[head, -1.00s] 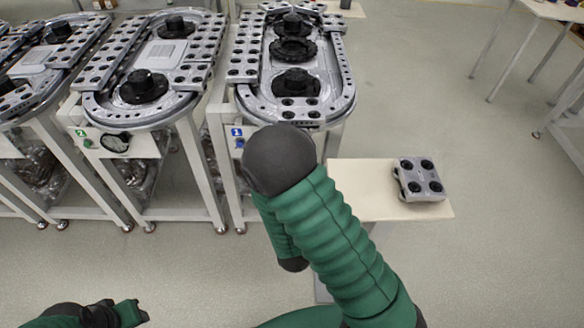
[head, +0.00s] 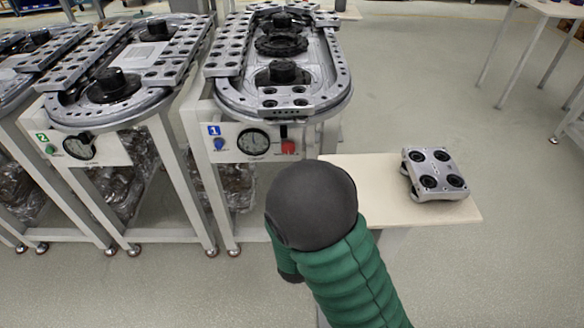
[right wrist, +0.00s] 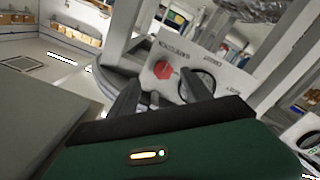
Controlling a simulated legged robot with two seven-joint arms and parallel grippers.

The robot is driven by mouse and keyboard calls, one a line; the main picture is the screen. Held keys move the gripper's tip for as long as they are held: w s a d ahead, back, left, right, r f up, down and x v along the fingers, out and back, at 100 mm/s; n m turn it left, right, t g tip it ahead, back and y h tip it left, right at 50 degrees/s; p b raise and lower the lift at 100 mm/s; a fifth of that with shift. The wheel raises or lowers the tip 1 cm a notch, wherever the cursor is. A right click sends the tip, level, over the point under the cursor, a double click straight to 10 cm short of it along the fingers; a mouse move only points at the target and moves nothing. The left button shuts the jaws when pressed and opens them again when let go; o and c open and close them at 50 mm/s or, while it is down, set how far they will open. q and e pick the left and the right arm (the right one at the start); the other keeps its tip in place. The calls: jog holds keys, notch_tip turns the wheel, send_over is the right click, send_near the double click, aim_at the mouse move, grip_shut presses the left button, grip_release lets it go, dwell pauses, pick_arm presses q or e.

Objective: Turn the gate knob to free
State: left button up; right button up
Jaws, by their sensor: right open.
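A red knob (head: 288,147) sits on the white front panel (head: 270,140) of the ring track marked 1, right of a round dial (head: 253,142). A small blue knob (head: 219,143) is left of the dial. Which of these is the gate knob I cannot tell for sure. In the right wrist view the red knob (right wrist: 163,70) shows ahead between my fingers, with the dial (right wrist: 199,82) to its right. My right gripper (right wrist: 160,95) is open and empty, apart from the panel. My arm hides it in the head view. My left gripper is out of view.
A small beige table (head: 350,185) holding a grey carrier block (head: 434,174) stands right of the track. A second track with a green knob (head: 50,149) stands to the left. White frame legs (head: 218,215) stand below. The floor in front is clear.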

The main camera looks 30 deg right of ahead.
aim_at(289, 151)
jog(key=x, duration=0.5)
jog(key=a+b+x, duration=0.1)
jog(key=x, duration=0.1)
jog(key=shift+w+d+r, duration=0.1)
jog(key=shift+w+r, duration=0.1)
jog(key=shift+w, duration=0.3)
jog(key=shift+w+d, duration=0.25)
jog(key=shift+d, duration=0.25)
jog(key=shift+a, duration=0.35)
jog(key=c, duration=0.5)
jog(key=shift+d, duration=0.1)
grip_shut()
